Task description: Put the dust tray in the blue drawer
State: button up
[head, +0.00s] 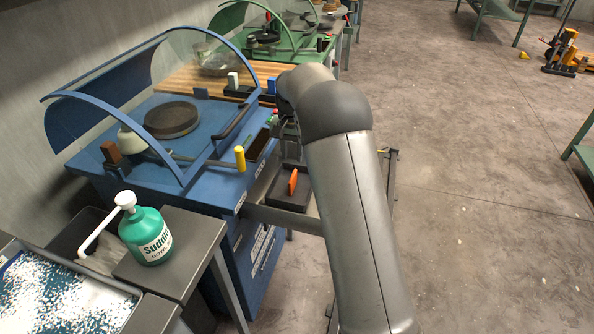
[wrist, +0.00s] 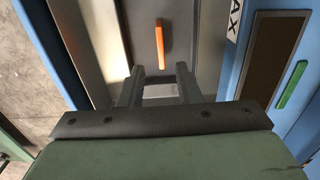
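A dark grey tray with an upright orange handle (head: 292,182), which I take as the dust tray (head: 278,196), sits low at the front of the blue workbench. In the wrist view the orange handle (wrist: 160,45) stands on a dark grey surface, ahead of my gripper (wrist: 157,75). The two fingers are apart with nothing between them, and the handle is beyond their tips, not touching. In the head view my arm hides most of the gripper. The blue cabinet front (head: 243,262) under the bench carries pale labels; I cannot tell which part is the blue drawer.
The blue bench (head: 80,165) holds a round dark wheel (head: 171,119) under a clear guard and a yellow cylinder (head: 240,158). A green pump bottle (head: 147,236) stands on a grey side table. In the wrist view, a green handle (wrist: 292,85) is at right.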

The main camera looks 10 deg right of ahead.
jog(key=s+r+n, duration=0.1)
jog(key=s+r, duration=0.3)
jog(key=s, duration=0.6)
jog(key=s+r+n, duration=0.2)
jog(key=s+r, duration=0.2)
jog(key=s, duration=0.5)
jog(key=s+d+f+n, duration=0.1)
jog(key=s+f, duration=0.3)
jog(key=s, duration=1.7)
jog(key=shift+n, duration=0.9)
